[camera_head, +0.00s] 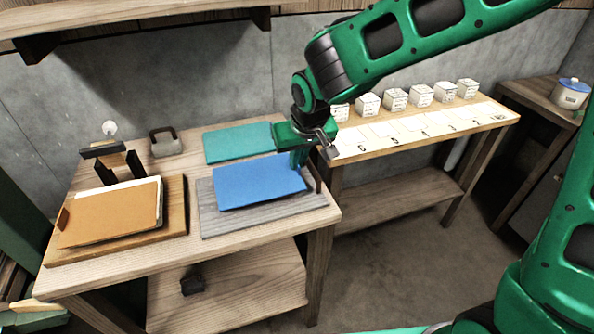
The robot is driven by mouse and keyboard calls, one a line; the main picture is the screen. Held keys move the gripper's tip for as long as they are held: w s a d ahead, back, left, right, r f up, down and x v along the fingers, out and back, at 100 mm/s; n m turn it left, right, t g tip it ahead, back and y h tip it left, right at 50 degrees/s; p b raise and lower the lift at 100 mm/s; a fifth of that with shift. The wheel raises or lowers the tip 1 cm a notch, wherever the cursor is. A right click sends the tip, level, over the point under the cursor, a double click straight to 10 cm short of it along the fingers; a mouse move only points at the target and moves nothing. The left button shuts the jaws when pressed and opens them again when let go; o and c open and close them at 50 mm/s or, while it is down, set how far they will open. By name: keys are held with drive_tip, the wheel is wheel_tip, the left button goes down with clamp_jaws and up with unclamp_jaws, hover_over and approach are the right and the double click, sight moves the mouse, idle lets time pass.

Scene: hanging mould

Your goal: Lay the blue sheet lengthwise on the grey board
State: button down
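The blue sheet (258,183) lies over the grey board (285,217) on the wooden table, its long side running roughly left to right along the board. A strip of board shows along the front and right. The sheet looks slightly askew to the board; I cannot tell whether it rests flat or is partly raised. My gripper (302,162) is pointing down at the sheet's right end, close to or touching its edge. Its fingertips are partly hidden, so I cannot tell whether it grips the sheet.
A teal sheet (238,142) lies behind the blue one. An orange-covered sheet (112,212) lies on a brown board (172,222) at left. A dark stand (122,162) and grey weight (166,142) are at the back. A numbered shelf (425,130) with white cubes stands right.

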sight(297, 172)
drive_tip(key=shift+f, duration=1.8)
drive_tip(key=shift+f, duration=0.15)
drive_tip(key=c, duration=2)
unclamp_jaws()
drive_tip(key=v, duration=1.2)
